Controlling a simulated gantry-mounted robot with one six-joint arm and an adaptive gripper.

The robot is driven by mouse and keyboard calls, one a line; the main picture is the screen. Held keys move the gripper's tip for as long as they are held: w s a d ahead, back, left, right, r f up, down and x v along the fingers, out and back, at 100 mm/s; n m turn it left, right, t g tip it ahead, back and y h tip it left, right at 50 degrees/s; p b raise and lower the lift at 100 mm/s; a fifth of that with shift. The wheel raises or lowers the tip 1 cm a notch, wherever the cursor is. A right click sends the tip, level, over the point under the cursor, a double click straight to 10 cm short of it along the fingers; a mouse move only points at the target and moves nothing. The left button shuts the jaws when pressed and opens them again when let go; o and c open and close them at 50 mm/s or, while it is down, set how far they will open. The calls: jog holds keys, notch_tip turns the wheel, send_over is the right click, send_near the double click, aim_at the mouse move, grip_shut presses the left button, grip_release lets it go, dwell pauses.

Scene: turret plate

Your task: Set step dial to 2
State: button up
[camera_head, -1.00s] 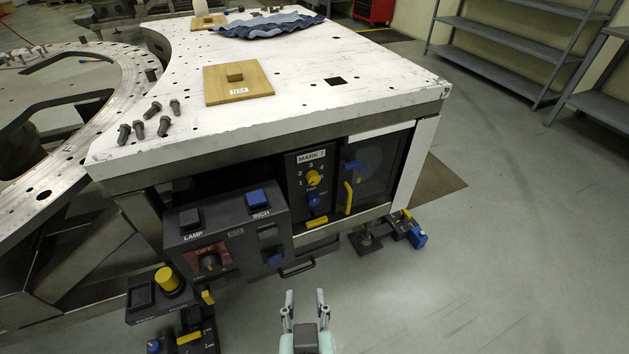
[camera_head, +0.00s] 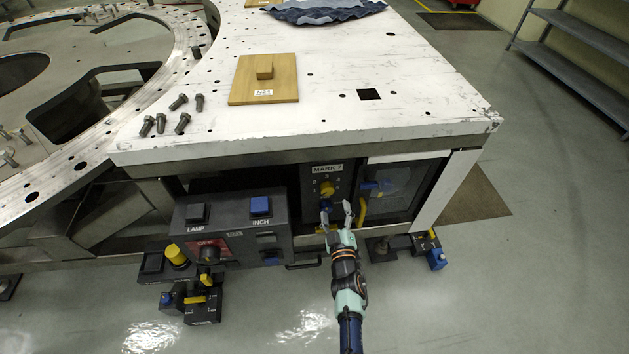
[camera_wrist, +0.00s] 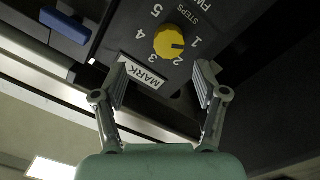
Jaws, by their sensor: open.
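The step dial is a round yellow knob (camera_wrist: 168,42) on a dark panel marked STEPS. In the wrist view the numbers 1 to 5 ring it. A short dark mark on the knob faces toward 1, on the side bordering 2. In the head view my gripper (camera_head: 336,212) is in front of the panel, below the yellow knob.
A control box with a blue INCH button (camera_head: 260,205) stands left. The white table top (camera_head: 330,120) overhangs above.

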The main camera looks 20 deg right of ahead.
aim_at(328, 192)
jog(key=w+b, duration=0.3)
jog(key=w+f+b, duration=0.1)
jog(key=w+b, duration=0.2)
jog(key=shift+w+f, duration=0.1)
jog(key=shift+w, duration=0.1)
jog(key=shift+w+d+r+y+b, duration=0.1)
jog(key=shift+w+r+y+b, duration=0.25)
jog(key=shift+w, duration=0.2)
jog(key=shift+c, duration=0.2)
jog(key=c, duration=1.1)
